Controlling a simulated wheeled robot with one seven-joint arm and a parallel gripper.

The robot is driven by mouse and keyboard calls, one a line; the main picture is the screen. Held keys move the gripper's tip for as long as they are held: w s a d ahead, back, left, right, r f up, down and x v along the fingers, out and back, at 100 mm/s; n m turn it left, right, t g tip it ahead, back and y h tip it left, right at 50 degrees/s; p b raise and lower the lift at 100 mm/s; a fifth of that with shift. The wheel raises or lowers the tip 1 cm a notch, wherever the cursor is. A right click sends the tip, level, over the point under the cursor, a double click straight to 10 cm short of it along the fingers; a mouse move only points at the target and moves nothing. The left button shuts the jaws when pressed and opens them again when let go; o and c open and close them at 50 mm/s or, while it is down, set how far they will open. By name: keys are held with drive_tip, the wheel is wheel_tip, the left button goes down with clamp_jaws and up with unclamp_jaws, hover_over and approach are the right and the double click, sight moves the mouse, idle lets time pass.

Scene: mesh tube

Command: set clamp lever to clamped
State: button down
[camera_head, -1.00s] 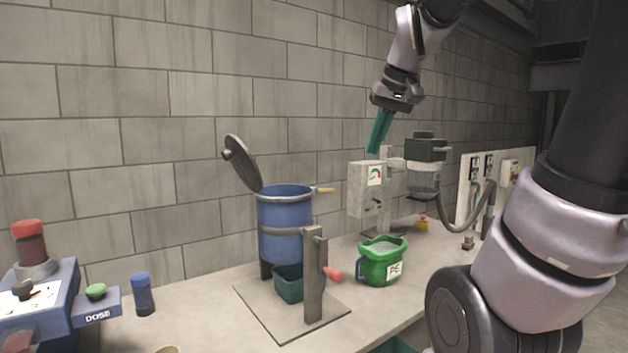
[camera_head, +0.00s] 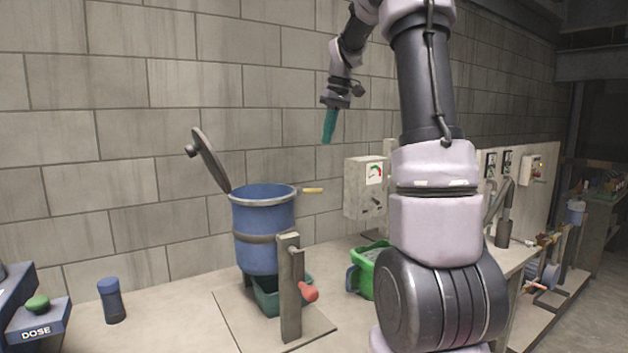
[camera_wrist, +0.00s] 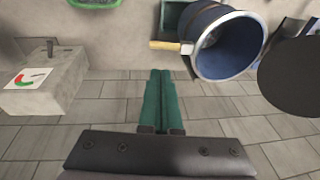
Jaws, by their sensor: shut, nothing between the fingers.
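A blue vessel (camera_head: 263,225) stands on the bench with its round grey lid (camera_head: 210,160) tilted open. A tan-handled lever (camera_head: 313,190) sticks out to the right from the vessel's rim. A red-handled lever (camera_head: 308,292) sits on the grey post in front of the vessel. I cannot tell for sure which is the clamp lever. My gripper (camera_head: 327,141) has green fingers, shut and empty, pointing down above the tan handle and apart from it. In the wrist view, the fingertips (camera_wrist: 160,74) lie close below the tan handle (camera_wrist: 165,45) in the picture.
A gauge box (camera_head: 364,188) is on the wall right of the vessel. A green bucket (camera_head: 368,270) stands below it, partly hidden by my arm. A blue-capped bottle (camera_head: 112,300) and a DOSE unit (camera_head: 38,325) are at the left. Bare bench lies between bottle and vessel.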

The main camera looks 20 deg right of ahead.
sight(318, 191)
drive_tip(key=x, duration=1.4)
